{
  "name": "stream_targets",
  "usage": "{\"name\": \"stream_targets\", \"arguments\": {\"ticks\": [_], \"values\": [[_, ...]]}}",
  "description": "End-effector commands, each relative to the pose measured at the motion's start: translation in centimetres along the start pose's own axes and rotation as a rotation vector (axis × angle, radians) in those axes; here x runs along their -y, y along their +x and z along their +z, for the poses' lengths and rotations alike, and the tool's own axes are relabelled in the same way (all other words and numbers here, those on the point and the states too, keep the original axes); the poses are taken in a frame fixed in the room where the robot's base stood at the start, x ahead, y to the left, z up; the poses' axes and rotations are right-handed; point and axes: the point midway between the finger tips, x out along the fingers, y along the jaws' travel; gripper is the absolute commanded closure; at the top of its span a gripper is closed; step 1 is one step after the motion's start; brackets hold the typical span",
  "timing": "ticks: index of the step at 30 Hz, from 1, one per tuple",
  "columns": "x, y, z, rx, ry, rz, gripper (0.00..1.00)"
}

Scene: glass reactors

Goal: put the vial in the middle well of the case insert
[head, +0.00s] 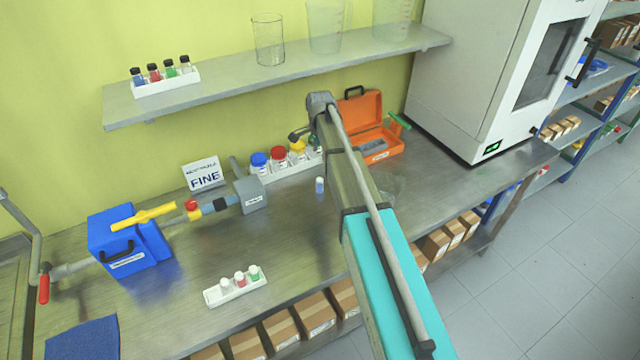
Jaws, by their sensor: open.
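A small vial with a blue band (320,186) stands upright and alone on the metal bench, just left of my arm. The orange case (362,105) stands open at the back of the bench, its lid up against the wall side. A grey insert (374,145) shows inside it, partly covered by my arm; its wells are too small to tell apart. My arm reaches across the bench from the lower right, between the vial and the case. My gripper's fingers do not show; the arm seems to hide them.
Bottles with coloured caps (279,157) stand in a white tray behind the vial. A white rack of small vials (236,287) lies in front. A blue box (130,243) with pipework is at left, a white oven (490,75) at right.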

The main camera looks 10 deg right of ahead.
Motion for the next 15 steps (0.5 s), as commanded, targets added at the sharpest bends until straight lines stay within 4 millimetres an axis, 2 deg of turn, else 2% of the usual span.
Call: {"name": "stream_targets", "arguments": {"ticks": [8,15], "values": [[0.0,0.7,0.0,0.0,-0.001,0.0,0.22],[0.0,2.4,-0.1,0.0,-0.001,0.0,0.22]]}}
